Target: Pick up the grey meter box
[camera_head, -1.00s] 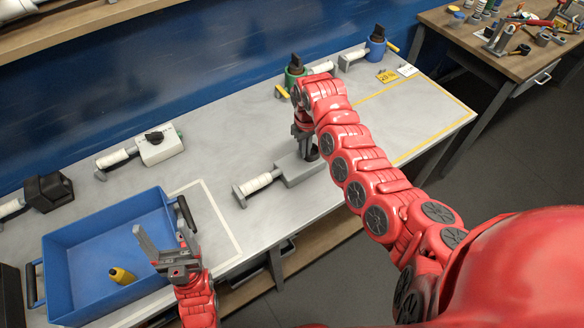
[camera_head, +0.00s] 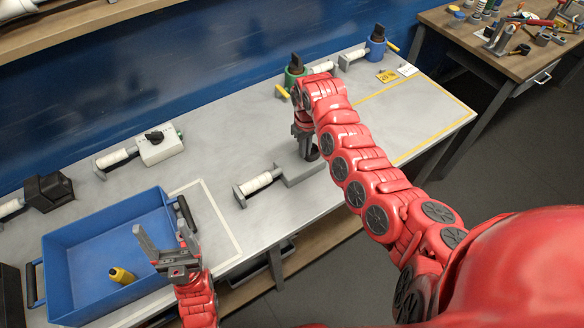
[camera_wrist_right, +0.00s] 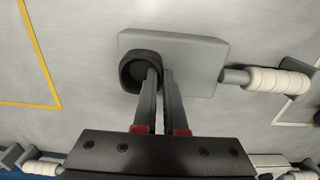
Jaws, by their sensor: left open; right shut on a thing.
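The grey meter box (camera_head: 302,176) lies on the bench near its front edge. It has a round black part on top and a white-banded stub on its left side. In the right wrist view the grey box (camera_wrist_right: 205,62) is below my right gripper, with the black part (camera_wrist_right: 138,72) and the white bands (camera_wrist_right: 275,80) beside it. My right gripper (camera_head: 304,145) points down at the box, its fingers close together and shut at the edge of the black part. My left gripper (camera_head: 163,240) is open and empty above the blue tray's right side.
The blue tray (camera_head: 62,248) holds a yellow item (camera_head: 121,275). A white box with a black knob (camera_head: 158,147) and a black box (camera_head: 48,192) stand at left. A green device (camera_head: 294,76) and a blue device (camera_head: 376,45) stand at the back. The bench middle is clear.

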